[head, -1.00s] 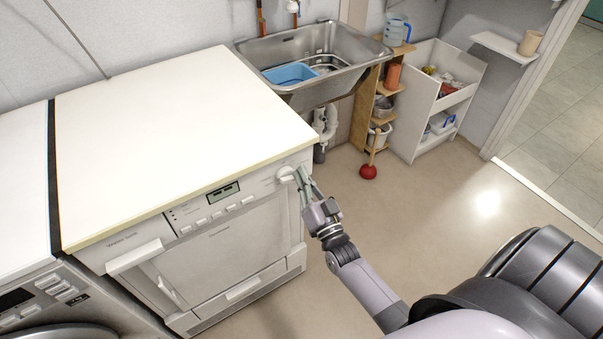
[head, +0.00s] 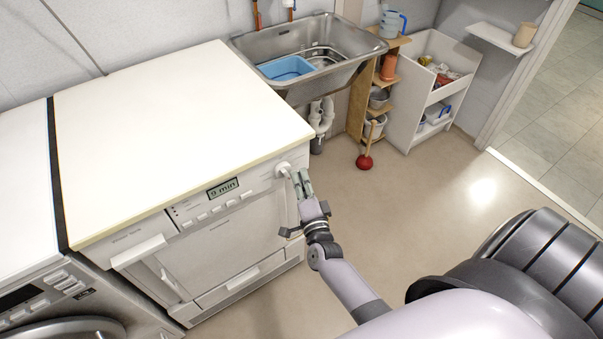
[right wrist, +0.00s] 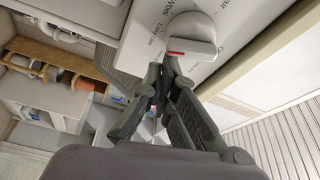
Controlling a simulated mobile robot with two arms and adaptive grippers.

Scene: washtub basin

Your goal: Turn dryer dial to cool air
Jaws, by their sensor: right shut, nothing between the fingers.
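The dryer (head: 215,250) stands under the white worktop, with its lit display (head: 223,189) reading "9 min". Its white round dial (head: 283,169) is at the right end of the control panel. In the right wrist view the dial (right wrist: 195,32) shows a raised grip bar with a red mark, and printed labels around it, partly hidden and hard to read. My right gripper (head: 298,174) is at the dial's right side. In the right wrist view its fingertips (right wrist: 168,68) are shut and empty, close by the red-marked end of the bar; I cannot tell whether they touch it. My left gripper is not in view.
A second machine (head: 60,300) stands left of the dryer. A steel sink (head: 345,75) with a blue tub (head: 286,68) is behind it. A plunger (head: 365,160), a wooden shelf and a white cabinet (head: 405,110) stand at the back. The floor to the right is open.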

